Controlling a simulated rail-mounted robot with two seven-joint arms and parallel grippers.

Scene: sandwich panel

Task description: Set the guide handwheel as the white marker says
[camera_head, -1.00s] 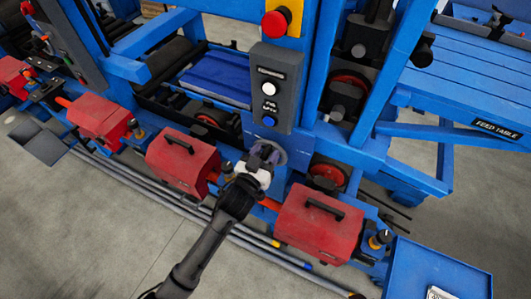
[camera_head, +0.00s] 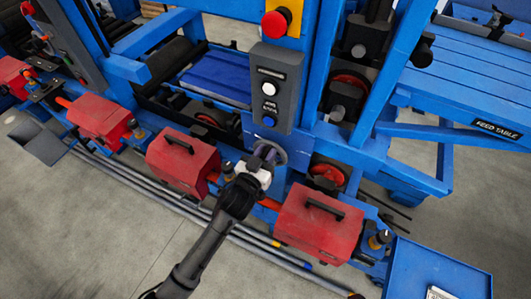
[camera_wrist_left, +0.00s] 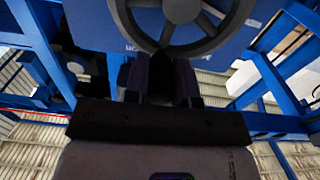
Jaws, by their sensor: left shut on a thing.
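The guide handwheel (camera_head: 279,154) is a grey spoked wheel on the blue machine frame, below the button box. It is partly hidden by my left gripper (camera_head: 266,155) in the head view. In the left wrist view the handwheel (camera_wrist_left: 183,20) fills the top, with its rim and spokes showing. My left gripper (camera_wrist_left: 161,78) is shut at the lower rim, on a dark part that looks like the wheel's rim or handle. I cannot make out the white marker in either view. My right gripper is not in view.
The grey button box (camera_head: 273,85) stands just above the handwheel, with a red emergency button (camera_head: 276,22) above it. Red covers stand left (camera_head: 183,160) and right (camera_head: 318,222) of my left wrist. The feed table (camera_head: 475,80) is at the right.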

